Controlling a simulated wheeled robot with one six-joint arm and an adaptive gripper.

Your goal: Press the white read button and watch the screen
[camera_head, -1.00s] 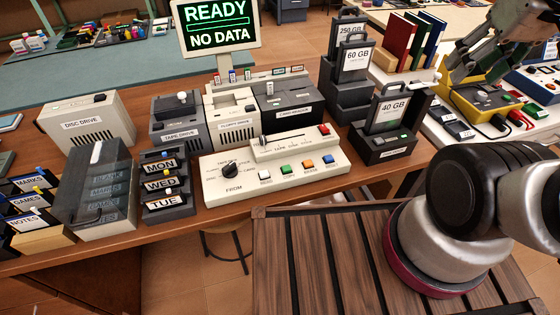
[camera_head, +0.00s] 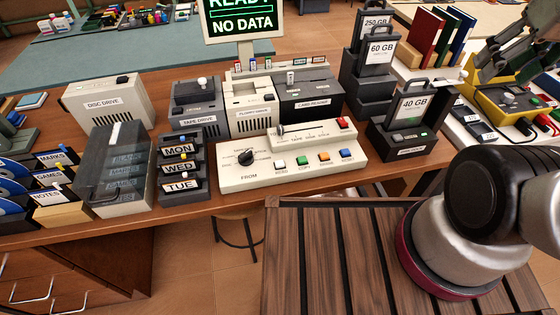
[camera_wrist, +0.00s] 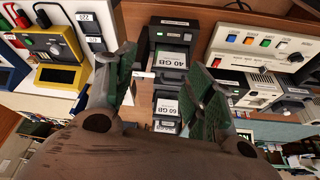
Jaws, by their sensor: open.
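The white read button (camera_head: 279,164) is the leftmost of a row of coloured buttons on the cream console (camera_head: 230,180). In the wrist view the white button (camera_wrist: 281,45) is at the upper right, on the upside-down console (camera_wrist: 300,68). The screen (camera_head: 240,22) stands behind the console. It shows green "NO DATA" under a line cut off by the top edge. My gripper (camera_head: 515,60) is at the upper right, well right of the console. In the wrist view my gripper (camera_wrist: 160,88) is open and empty, its fingers apart in front of the disk units.
A black 40 GB unit (camera_head: 408,150) stands right of the console, between it and my arm. Taller 60 GB (camera_head: 380,75) units are behind. Day-labelled trays (camera_head: 180,165) stand left. A slatted wooden surface (camera_head: 320,250) lies in front. A stool (camera_head: 238,235) is under the table.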

